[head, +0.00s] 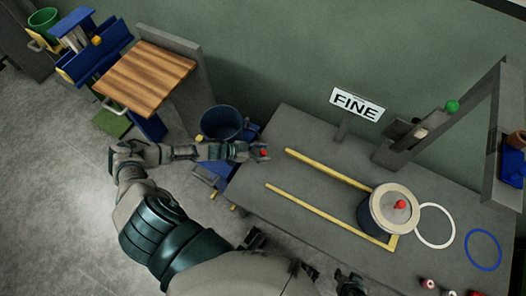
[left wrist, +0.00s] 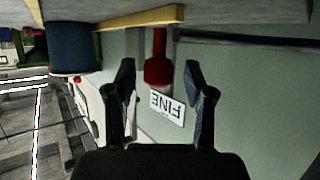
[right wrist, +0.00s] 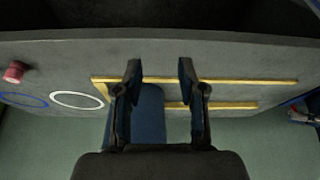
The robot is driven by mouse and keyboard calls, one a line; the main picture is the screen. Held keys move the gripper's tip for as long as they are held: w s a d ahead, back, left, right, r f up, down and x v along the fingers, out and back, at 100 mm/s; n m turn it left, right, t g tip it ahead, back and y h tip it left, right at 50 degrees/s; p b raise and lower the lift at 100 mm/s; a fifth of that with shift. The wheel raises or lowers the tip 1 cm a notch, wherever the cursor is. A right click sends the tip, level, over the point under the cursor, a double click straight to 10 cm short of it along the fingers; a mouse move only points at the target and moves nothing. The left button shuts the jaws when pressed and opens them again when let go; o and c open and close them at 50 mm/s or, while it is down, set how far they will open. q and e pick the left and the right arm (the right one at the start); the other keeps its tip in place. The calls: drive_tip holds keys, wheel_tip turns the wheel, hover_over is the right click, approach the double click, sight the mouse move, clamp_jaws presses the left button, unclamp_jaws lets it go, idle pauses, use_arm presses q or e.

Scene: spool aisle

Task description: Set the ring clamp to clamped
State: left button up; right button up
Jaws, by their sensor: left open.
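A red-ended handle (left wrist: 157,68) stands between the spread fingers of my left gripper (left wrist: 160,80) in the left wrist view. In the head view a red knob (head: 264,153) shows at my left gripper (head: 259,151), near the bench's left end. I cannot tell whether the fingers touch it. No part is clearly recognisable as the ring clamp; the red handle may belong to it. My right gripper (right wrist: 160,75) is open and empty above the bench; a dark blue spool (right wrist: 148,112) shows beyond its fingers. In the head view it is at the bottom edge (head: 350,283).
The grey bench (head: 320,195) carries yellow rails (head: 310,208), a spool (head: 395,208) with a red knob, a white ring (head: 435,225), a blue ring (head: 483,249) and a FINE sign (head: 357,104). A blue bin (head: 222,121) stands left of the bench. A grey post frame rises at right.

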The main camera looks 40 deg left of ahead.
use_arm(q)
drive_tip(key=v, duration=0.7)
drive_tip(key=shift+a, duration=0.2)
